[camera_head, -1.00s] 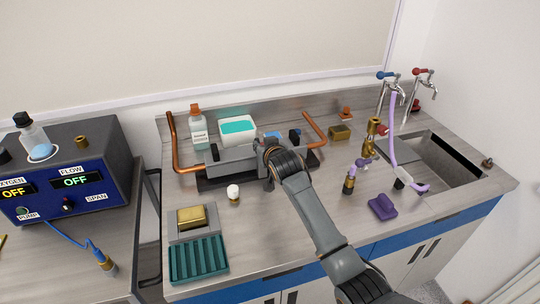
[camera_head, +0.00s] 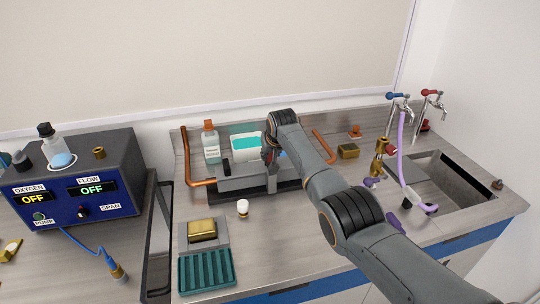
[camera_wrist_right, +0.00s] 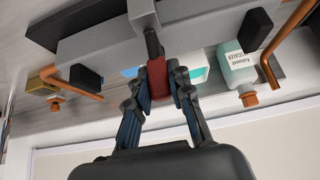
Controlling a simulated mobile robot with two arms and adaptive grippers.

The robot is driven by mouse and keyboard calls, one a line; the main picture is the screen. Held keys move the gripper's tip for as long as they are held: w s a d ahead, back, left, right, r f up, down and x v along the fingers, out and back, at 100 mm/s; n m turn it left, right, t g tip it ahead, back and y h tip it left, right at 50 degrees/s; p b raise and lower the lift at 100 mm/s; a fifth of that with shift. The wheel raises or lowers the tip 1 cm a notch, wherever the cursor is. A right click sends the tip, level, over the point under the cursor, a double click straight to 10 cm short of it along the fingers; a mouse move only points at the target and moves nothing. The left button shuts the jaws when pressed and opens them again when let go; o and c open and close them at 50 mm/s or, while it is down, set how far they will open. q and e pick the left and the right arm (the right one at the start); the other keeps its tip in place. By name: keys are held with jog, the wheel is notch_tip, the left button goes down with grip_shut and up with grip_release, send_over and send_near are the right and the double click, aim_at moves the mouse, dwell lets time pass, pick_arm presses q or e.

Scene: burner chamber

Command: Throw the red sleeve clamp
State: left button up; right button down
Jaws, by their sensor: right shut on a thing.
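The red sleeve clamp (camera_wrist_right: 157,78) is a small red block on a dark grey lever in the right wrist view. The lever meets the grey burner body (camera_wrist_right: 195,25), which also shows in the head view (camera_head: 240,184) between copper pipes. My right gripper (camera_wrist_right: 162,82) is shut on the red clamp, with a finger on each side of it. In the head view my right gripper (camera_head: 271,157) is at the burner's upper side, partly hidden by its own wrist. My left gripper is not in view.
A reagent bottle (camera_head: 211,148) and a white tub (camera_head: 244,149) stand behind the burner. A small white-capped vial (camera_head: 242,208) and a teal rack (camera_head: 207,281) are in front. Taps (camera_head: 399,108) and a sink (camera_head: 450,185) lie right. The control box (camera_head: 75,170) is left.

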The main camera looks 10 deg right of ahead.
jog(key=shift+f, duration=0.1)
dwell(0.4)
jog(key=c, duration=1.2)
grip_release()
jog(key=shift+w, duration=0.15)
jog(key=shift+s+r, duration=0.3)
jog(key=shift+r, duration=0.3)
jog(key=v, duration=1)
jog(key=shift+s+r, duration=0.15)
jog(key=shift+r, duration=0.1)
jog(key=shift+f, duration=0.1)
